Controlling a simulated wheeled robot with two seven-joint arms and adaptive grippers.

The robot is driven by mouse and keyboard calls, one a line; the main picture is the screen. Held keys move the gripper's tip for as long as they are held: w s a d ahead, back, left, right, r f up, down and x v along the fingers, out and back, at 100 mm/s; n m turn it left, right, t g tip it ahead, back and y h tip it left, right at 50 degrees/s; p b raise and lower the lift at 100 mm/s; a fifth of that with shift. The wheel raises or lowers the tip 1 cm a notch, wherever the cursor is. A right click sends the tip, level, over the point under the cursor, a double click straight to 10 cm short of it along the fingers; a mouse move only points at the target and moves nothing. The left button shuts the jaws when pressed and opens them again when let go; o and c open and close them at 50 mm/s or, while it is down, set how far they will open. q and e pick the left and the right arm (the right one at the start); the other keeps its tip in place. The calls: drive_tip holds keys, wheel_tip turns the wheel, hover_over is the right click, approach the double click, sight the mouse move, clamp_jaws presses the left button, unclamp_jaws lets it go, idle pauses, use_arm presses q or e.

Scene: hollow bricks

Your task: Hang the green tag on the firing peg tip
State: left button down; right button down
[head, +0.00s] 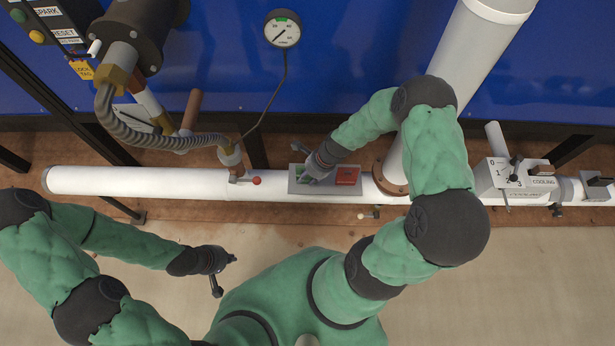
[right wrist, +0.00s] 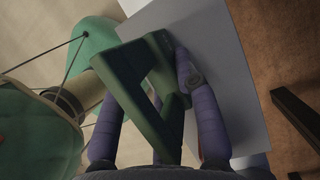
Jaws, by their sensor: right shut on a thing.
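The green tag (right wrist: 150,95), a dark green piece with an opening in it, is between the fingers of my right gripper (right wrist: 150,120) in the right wrist view. In the head view my right gripper (head: 316,175) is at the left part of a grey tray (head: 325,190) on the white pipe, and it mostly hides the tag. The tray also shows under the tag in the right wrist view (right wrist: 215,75); I cannot tell whether they touch. My left gripper (head: 224,275) is open and empty, left of my torso. I cannot pick out the firing peg with certainty.
A red block (head: 347,176) lies on the tray's right part. A small pale peg-like part (head: 369,214) sticks out below the pipe (head: 150,181). A cooling selector (head: 515,178) stands at right, a gauge (head: 282,28) above, and a hose (head: 150,140) at left.

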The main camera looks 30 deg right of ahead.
drive_tip(key=shift+f, duration=0.1)
drive_tip(key=c, duration=0.9)
unclamp_jaws()
drive_tip(key=shift+f, duration=0.1)
drive_tip(key=shift+b, duration=0.5)
drive_tip(key=p+v, duration=0.6)
drive_tip(key=v, duration=0.5)
drive_tip(key=shift+d+f, duration=0.15)
